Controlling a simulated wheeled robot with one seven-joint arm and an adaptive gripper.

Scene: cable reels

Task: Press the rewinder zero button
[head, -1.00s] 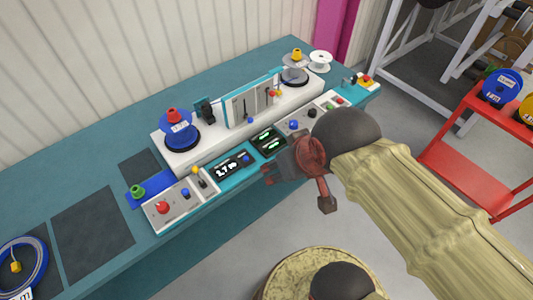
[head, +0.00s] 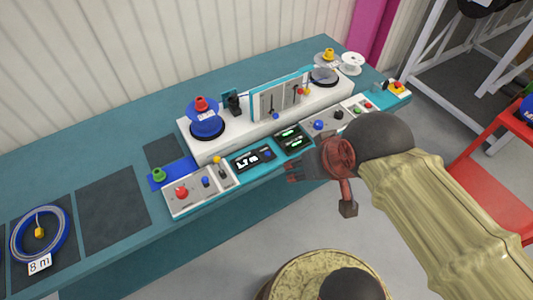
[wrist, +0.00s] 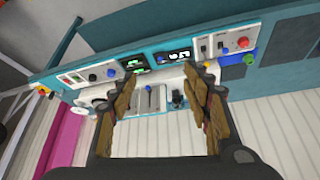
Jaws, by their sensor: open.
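The rewinder console (head: 280,115) stands on a teal bench, with a blue spool at its left and a grey disc at its right. On its front strip is a black display (head: 246,160) reading about 1.7 m, with a small blue button (head: 267,154) at its right side. I cannot read a label on that button. My gripper (head: 292,172) is in front of the console edge, below and right of the display, apart from it. In the wrist view my gripper (wrist: 162,75) is open and empty, its fingers pointing toward the displays (wrist: 178,56).
A green-lit display (head: 290,138) adjoins at the right. The left panel has a red button (head: 181,192), a blue button and a switch; the right panel has more knobs (head: 319,125). A blue coil (head: 40,232) lies at the far left. A red cart (head: 495,190) stands right.

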